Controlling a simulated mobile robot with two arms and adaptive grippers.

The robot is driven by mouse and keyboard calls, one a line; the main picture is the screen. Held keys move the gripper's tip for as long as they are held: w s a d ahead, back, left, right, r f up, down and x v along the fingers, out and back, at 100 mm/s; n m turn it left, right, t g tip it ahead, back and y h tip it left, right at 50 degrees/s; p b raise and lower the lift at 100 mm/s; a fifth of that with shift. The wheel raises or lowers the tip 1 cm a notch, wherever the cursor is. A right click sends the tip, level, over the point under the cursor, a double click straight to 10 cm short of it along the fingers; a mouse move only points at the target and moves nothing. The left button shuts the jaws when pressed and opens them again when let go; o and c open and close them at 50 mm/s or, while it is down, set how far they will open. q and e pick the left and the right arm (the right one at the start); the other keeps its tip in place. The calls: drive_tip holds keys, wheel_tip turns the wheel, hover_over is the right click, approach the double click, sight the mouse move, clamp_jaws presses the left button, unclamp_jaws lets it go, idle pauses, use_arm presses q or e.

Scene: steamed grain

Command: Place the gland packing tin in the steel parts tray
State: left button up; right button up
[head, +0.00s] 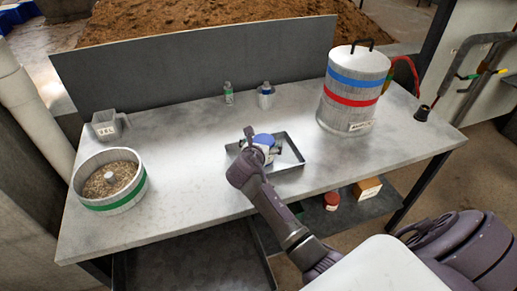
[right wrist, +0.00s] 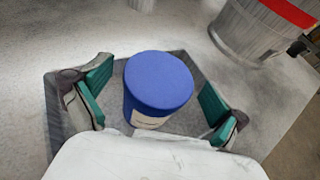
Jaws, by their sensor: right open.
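A round tin with a blue lid and pale label, which looks like the gland packing tin (head: 264,139), stands upright inside the steel parts tray (head: 291,147). Its label is too small to read. In the right wrist view the blue tin (right wrist: 158,82) is between my fingers, with a gap on each side, and the grey tray wall (right wrist: 52,115) surrounds it. My right gripper (right wrist: 156,88) is open around the tin; in the head view the gripper (head: 260,150) partly hides the tin and the tray's left side. My left gripper is not in view.
A large drum with blue and red bands (head: 352,90) stands right of the tray. Two small bottles (head: 228,93) (head: 265,97) stand behind it. A grain pan (head: 110,182) and grey jug (head: 108,125) are at left. A red-lidded jar (head: 332,201) and a box (head: 367,188) sit below.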

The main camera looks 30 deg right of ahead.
drive_tip(key=v, duration=1.1)
